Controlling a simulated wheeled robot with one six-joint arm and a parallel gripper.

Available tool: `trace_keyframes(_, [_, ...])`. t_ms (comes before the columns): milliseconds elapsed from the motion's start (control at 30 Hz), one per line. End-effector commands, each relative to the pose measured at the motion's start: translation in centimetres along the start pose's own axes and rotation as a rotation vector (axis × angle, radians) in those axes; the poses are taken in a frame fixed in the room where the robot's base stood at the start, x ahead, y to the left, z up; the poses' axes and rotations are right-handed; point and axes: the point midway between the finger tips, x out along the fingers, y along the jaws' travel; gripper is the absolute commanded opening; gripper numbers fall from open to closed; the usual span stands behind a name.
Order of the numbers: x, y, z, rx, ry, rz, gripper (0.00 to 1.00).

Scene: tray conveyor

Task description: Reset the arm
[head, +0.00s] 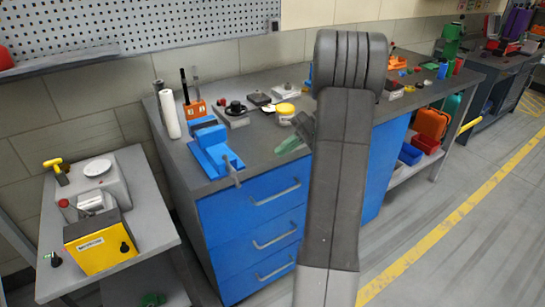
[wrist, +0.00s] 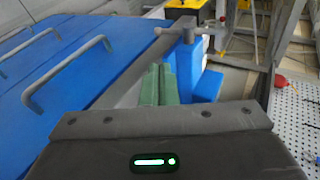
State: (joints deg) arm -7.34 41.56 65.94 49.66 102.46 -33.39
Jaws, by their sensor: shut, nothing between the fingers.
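My arm rises in front of the workbench in the head view and hides part of its middle. My gripper (wrist: 158,72) shows in the wrist view as two green fingers lying together, shut with nothing between them. In the head view the green fingers (head: 291,144) show just left of my arm, over or in front of the bench's front edge; I cannot tell the exact gap. The gripper points toward the blue vise (head: 212,150), which also shows in the wrist view (wrist: 187,64), apart from the fingertips.
The workbench (head: 255,165) has blue drawers with metal handles (head: 275,192) close to the gripper. A yellow lidded tub (head: 285,113) and small tools stand on top. A side table with a yellow box (head: 100,245) stands at left. Open floor (head: 440,240) lies at right.

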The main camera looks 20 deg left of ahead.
Motion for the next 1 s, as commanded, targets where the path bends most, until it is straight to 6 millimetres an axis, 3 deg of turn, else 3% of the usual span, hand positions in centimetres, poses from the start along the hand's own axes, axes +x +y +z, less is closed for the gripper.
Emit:
trace_keyframes(200, [-0.7, 0.0, 0.0, 0.000, -0.001, 0.000, 0.00])
trace_keyframes(533, [0.0, 0.0, 0.0, 0.001, -0.002, -0.001, 0.00])
trace_keyframes(667, [1.7, 0.0, 0.0, 0.001, -0.004, -0.001, 0.00])
trace_keyframes(1000, [8.4, -0.1, 0.0, 0.001, -0.004, -0.001, 0.00])
